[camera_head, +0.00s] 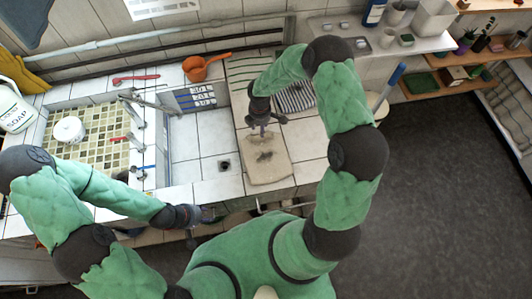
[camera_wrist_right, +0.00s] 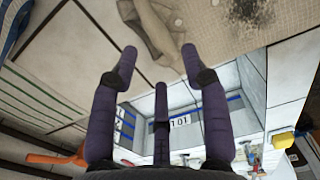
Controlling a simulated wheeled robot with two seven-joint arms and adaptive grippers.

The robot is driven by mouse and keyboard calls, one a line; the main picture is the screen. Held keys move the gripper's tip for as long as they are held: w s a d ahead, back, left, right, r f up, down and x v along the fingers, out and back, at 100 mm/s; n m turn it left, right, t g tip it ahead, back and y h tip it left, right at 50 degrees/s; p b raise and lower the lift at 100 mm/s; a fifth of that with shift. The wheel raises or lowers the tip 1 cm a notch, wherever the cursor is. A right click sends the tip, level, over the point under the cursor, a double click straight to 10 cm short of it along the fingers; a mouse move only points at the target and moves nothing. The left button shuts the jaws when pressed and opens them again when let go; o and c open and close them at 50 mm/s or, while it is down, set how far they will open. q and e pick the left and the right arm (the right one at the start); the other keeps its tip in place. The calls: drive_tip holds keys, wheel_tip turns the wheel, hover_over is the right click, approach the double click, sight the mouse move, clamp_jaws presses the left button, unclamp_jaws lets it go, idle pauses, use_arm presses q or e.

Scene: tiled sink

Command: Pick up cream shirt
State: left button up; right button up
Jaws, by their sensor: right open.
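The cream shirt (camera_head: 266,168) lies flat and folded on the tiled counter, to the right of the sink basins, with a dark patch near its middle. In the right wrist view the shirt (camera_wrist_right: 225,22) fills the top, with a crumpled fold near the fingertips. My right gripper (camera_head: 263,129) is over the shirt's far end, pointing down. In the right wrist view its fingers (camera_wrist_right: 160,58) are spread with nothing between them; whether they touch the cloth I cannot tell. My left gripper (camera_head: 207,215) is low by the counter's front edge, apart from the shirt; its fingers are too small to read.
An orange pot (camera_head: 196,70) and striped cloths (camera_head: 294,98) lie behind the shirt. A tiled basin (camera_head: 88,138) with a white round item (camera_head: 69,130) is at left, beside a soap bottle (camera_head: 14,108). Bare tiles (camera_head: 205,140) lie left of the shirt.

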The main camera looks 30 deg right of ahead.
drive_tip(key=f, duration=0.4)
drive_tip(key=shift+w+d, duration=0.1)
drive_tip(key=shift+d, duration=0.15)
drive_tip(key=shift+c, duration=0.2)
clamp_jaws()
